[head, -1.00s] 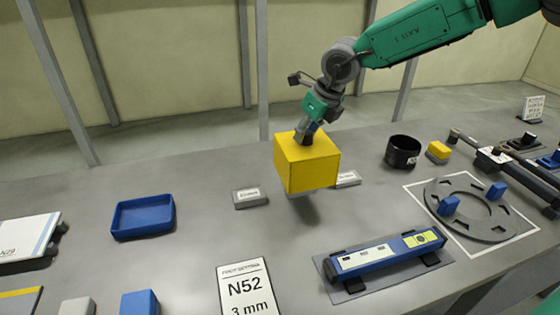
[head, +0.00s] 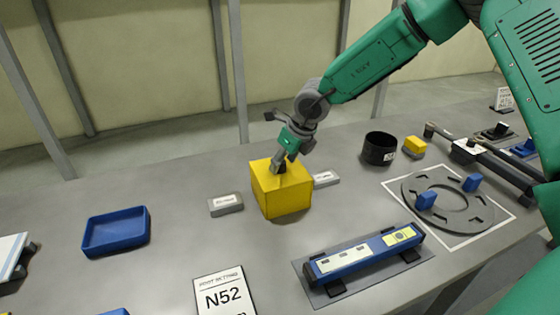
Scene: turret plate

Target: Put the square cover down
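The square cover is a yellow box (head: 283,194) in the middle of the table, upright, between two small grey labelled blocks. It looks to be at or very near the table top; I cannot tell for sure that its bottom edge touches. My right gripper (head: 279,166) comes down onto the top of the cover and its fingertips are at the top face. The fingers look closed on a dark part at the top, which they mostly hide. My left gripper is not in view.
A blue tray (head: 116,233) lies to the left. Grey blocks (head: 226,204) (head: 325,179) flank the cover. A blue level-like bar (head: 363,256) lies in front right. A grey ring plate (head: 447,199) with blue blocks and a black cup (head: 379,149) are right.

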